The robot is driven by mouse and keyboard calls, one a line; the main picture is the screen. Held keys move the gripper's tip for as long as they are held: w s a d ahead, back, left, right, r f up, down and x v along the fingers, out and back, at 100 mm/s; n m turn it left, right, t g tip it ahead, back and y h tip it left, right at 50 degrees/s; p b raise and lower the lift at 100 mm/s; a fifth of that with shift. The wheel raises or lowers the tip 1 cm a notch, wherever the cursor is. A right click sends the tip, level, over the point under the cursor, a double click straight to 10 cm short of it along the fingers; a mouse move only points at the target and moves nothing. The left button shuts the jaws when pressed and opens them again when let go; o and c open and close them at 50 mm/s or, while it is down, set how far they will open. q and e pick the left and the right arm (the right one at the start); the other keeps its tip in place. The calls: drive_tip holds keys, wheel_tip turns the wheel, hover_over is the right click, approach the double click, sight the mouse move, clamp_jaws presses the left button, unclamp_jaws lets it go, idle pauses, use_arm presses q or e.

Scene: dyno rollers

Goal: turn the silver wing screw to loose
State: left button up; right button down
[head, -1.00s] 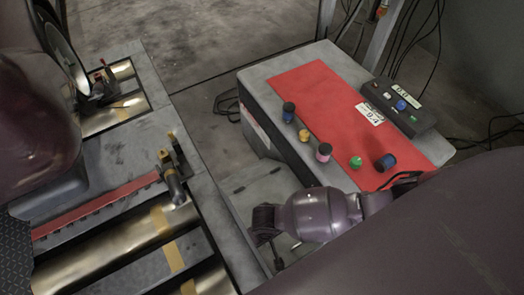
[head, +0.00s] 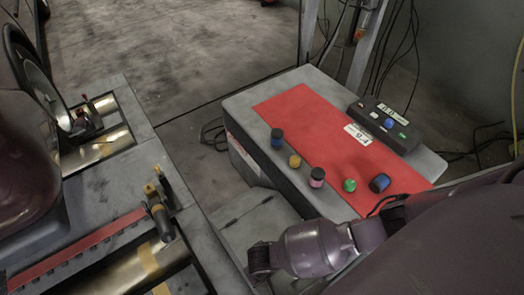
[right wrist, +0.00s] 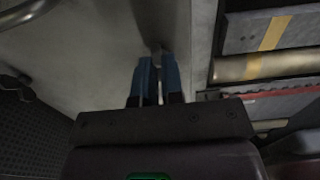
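In the right wrist view, a small grey metal piece (right wrist: 157,48) stands at the tips of my right gripper's blue fingers. It may be the silver wing screw, but its shape is too small and dark to be sure. My right gripper (right wrist: 157,62) has its fingers close together with a narrow gap between them. I cannot tell whether they press on the piece. In the head view my right wrist hangs at the lower middle, and its fingers are hidden. My left gripper is not in view.
A grey cabinet with a red top panel (head: 310,125) carries several coloured knobs and a dark control box (head: 385,125). Left of it is the roller bed with metal rollers (head: 115,265) and a yellow-tipped lever (head: 158,210). Open floor (head: 190,50) lies behind.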

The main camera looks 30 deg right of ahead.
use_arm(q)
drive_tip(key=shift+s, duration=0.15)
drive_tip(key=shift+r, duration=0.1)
use_arm(e)
drive_tip(key=shift+n, duration=0.4)
drive_tip(key=shift+r+n+p, duration=0.1)
drive_tip(key=shift+n+p, duration=0.45)
drive_tip(key=shift+n, duration=1.35)
drive_tip(key=n+p, duration=0.1)
drive_tip(key=n, duration=0.3)
drive_tip(key=shift+n, duration=0.3)
drive_tip(key=n, duration=0.2)
drive_tip(key=shift+d+n, duration=0.1)
drive_tip(key=shift+n, duration=0.3)
drive_tip(key=n, duration=0.4)
drive_tip(key=shift+p, duration=0.3)
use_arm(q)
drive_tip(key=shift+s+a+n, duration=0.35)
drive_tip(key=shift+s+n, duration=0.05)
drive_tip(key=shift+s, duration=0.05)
use_arm(e)
drive_tip(key=shift+n, duration=0.4)
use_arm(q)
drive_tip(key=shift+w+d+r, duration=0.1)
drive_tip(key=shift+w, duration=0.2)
